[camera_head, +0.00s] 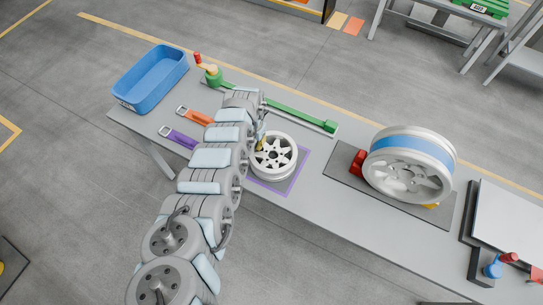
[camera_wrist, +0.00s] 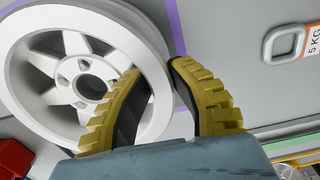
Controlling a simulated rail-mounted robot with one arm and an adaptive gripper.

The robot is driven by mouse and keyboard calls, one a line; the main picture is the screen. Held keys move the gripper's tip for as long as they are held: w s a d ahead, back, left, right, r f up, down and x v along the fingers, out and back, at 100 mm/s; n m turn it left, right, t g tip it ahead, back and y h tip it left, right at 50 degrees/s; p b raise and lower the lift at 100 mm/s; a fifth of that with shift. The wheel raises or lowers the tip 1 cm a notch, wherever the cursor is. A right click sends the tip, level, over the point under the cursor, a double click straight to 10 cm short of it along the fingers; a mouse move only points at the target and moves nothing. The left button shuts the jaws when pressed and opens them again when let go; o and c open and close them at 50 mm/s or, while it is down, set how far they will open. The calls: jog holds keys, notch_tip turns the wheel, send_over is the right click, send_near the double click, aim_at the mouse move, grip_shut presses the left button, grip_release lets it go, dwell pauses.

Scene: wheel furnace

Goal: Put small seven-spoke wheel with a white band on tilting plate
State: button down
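The small wheel (camera_head: 275,158), light grey-white with several spokes, lies flat on a purple-outlined square of the grey table. It fills the left of the wrist view (camera_wrist: 85,85). My gripper (camera_head: 261,139) is at the wheel's far-left rim, mostly hidden by my arm in the head view. In the wrist view its yellow ribbed fingers (camera_wrist: 160,72) are apart, one over the wheel's inner side and one outside the rim; contact cannot be told. A pale flat plate (camera_head: 510,225) with a dark edge is at the far right, possibly the tilting plate; its tilt is unclear.
A large wheel with a blue band (camera_head: 410,163) stands on a dark mat (camera_head: 343,165) beside a red block (camera_head: 357,162). A blue bin (camera_head: 150,80), an orange-handled tag (camera_head: 197,116), a purple tag (camera_head: 178,137) and a green bar (camera_head: 300,115) lie leftward and behind.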

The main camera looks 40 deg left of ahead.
jog(key=shift+r, duration=0.2)
jog(key=shift+r+p, duration=3.35)
jog(key=shift+p, duration=0.65)
